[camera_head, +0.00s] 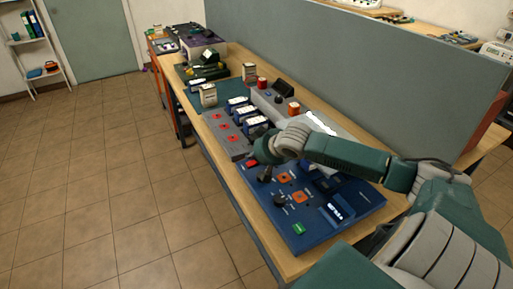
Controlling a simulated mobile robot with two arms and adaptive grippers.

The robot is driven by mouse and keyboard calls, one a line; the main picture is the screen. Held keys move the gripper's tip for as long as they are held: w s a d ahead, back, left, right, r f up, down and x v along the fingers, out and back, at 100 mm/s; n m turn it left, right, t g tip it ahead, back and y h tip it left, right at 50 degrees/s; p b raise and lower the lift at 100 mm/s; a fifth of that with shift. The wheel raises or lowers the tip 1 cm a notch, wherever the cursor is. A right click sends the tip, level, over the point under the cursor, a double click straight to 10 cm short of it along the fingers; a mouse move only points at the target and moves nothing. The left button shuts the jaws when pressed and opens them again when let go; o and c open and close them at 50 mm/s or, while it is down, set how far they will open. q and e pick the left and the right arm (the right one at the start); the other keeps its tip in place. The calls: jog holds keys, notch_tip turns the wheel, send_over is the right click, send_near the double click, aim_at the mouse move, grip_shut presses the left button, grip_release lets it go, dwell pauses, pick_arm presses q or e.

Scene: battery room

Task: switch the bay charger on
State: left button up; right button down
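A blue panel device (345,221), which looks like the bay charger, lies on the bench at the near end. It has orange-marked dark knobs, a display with light characters (340,212) and a green switch or button (299,229) near its front corner. I cannot read whether it is on. My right arm reaches in from the right above the panel. My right gripper (262,173) is over the panel's far left corner, by a red part (252,162). Its fingers are small and dark here, so I cannot tell if they are open or touching anything. My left gripper is out of view.
A grey charging unit (227,137) with red marks and several blue batteries (243,112) stands farther along the bench. A grey divider (360,65) runs behind it. More devices sit at the far end. The tiled floor (95,185) on the left is clear.

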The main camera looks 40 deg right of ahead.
aim_at(252, 165)
notch_tip(252, 165, up, 3)
jog(key=p, duration=0.2)
jog(key=shift+a+r+p, duration=0.15)
jog(key=shift+p, duration=0.2)
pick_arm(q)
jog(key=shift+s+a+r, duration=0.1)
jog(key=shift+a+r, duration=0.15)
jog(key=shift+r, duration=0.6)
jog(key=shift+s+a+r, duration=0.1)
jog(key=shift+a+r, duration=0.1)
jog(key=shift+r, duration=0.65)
pick_arm(e)
jog(key=a+v, duration=0.1)
jog(key=v, duration=0.8)
jog(key=shift+s+a+r, duration=0.15)
jog(key=shift+a+r, duration=0.05)
jog(key=shift+a, duration=0.25)
